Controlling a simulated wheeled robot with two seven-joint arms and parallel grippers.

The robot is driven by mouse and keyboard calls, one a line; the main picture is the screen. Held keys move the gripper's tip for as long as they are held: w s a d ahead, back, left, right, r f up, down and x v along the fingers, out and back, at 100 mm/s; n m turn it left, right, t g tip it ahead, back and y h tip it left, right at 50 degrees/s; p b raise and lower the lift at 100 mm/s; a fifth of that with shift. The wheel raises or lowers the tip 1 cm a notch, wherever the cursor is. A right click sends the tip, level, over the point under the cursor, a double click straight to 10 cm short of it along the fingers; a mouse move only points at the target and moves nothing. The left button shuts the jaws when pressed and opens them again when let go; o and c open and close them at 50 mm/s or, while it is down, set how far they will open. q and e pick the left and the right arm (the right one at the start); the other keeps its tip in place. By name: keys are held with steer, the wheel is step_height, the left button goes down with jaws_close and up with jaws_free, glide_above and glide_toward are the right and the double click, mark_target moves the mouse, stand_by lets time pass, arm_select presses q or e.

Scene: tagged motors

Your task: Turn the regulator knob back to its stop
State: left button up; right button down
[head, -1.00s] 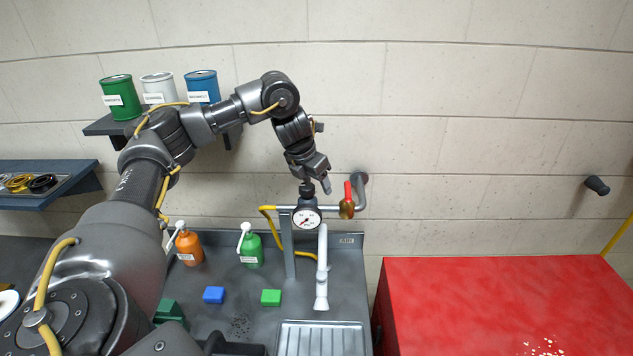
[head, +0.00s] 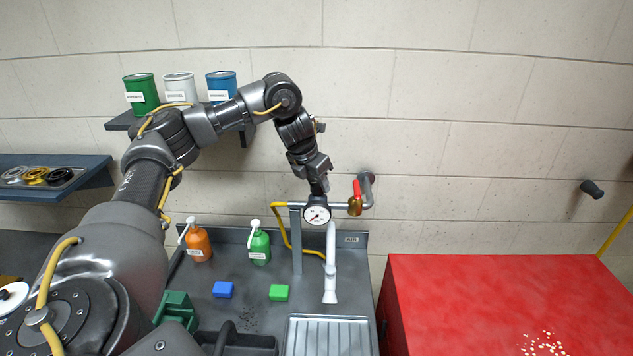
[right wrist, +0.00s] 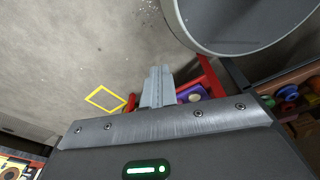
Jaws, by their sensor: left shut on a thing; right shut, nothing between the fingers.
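The regulator with its white round gauge (head: 317,214) sits on the pipe above the grey bench. A red-handled valve (head: 356,197) is on the same pipe to its right. My left gripper (head: 319,188) points down right above the gauge and is shut on the regulator knob, which is mostly hidden by the fingers. The gauge's needle shows, but its reading is too small to tell. My right gripper (right wrist: 159,75) shows only in the right wrist view, shut and empty above the floor, away from the regulator.
A white nozzle (head: 331,265) hangs below the gauge. Orange (head: 198,244) and green (head: 260,246) bottles, a blue block (head: 222,289) and a green block (head: 279,292) stand on the bench. A red cabinet (head: 480,300) is at right. Cans stand on a wall shelf (head: 120,124).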

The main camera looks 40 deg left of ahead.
arm_select(q)
steer(key=shift+s+f+n, duration=0.1)
steer(key=shift+n, duration=0.3)
steer(key=shift+y, duration=0.4)
steer(key=n, duration=0.2)
steer(key=n+y, duration=0.1)
steer(key=n, duration=0.1)
steer(key=shift+d+n+g+y, duration=0.15)
steer(key=shift+n+g+y, duration=0.15)
steer(key=shift+n, duration=0.1)
steer(key=n, duration=0.2)
steer(key=n+g+y, duration=0.1)
steer(key=n, duration=0.2)
steer(key=shift+d+y, duration=0.1)
steer(key=shift+y, duration=0.2)
steer(key=shift+f+n+g+y, duration=0.15)
steer(key=shift+n+g, duration=0.35)
steer(key=shift+n, duration=0.75)
steer(key=shift+r+n+g+y, duration=0.15)
steer(key=shift+n+g, duration=0.35)
steer(key=shift+n, duration=0.75)
arm_select(e)
steer(key=shift+s+d+f, duration=0.1)
steer(key=shift+s, duration=1)
arm_select(q)
steer(key=shift+f, duration=0.1)
